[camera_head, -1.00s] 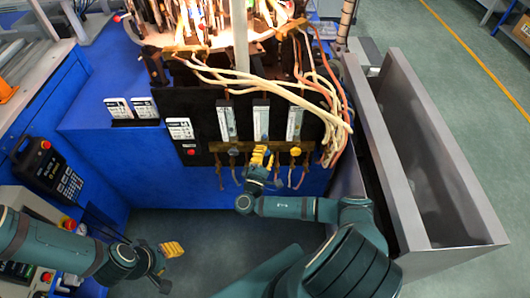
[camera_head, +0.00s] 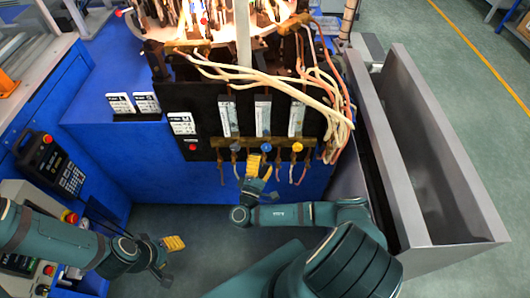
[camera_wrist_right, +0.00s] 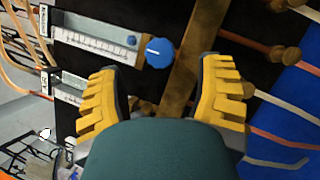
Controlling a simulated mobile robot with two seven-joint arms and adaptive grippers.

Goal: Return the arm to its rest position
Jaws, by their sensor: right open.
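My right gripper (camera_head: 256,166) is in front of and just below the row of flowmeter knobs on the black panel. In the right wrist view its two yellow fingers (camera_wrist_right: 160,66) are spread apart with nothing between them. A blue knob (camera_wrist_right: 159,52) lies just beyond the fingertips, at the end of a flowmeter. My left gripper (camera_head: 172,243) hangs at lower left over the floor, away from the panel. Its finger gap cannot be made out.
The black panel (camera_head: 200,103) carries three flowmeters and a brass bar. Pale and orange hoses (camera_head: 300,95) loop across its upper right. A grey metal trough (camera_head: 440,160) stands at right. A handheld control pendant (camera_head: 52,165) is at left. Floor below the blue cabinet is clear.

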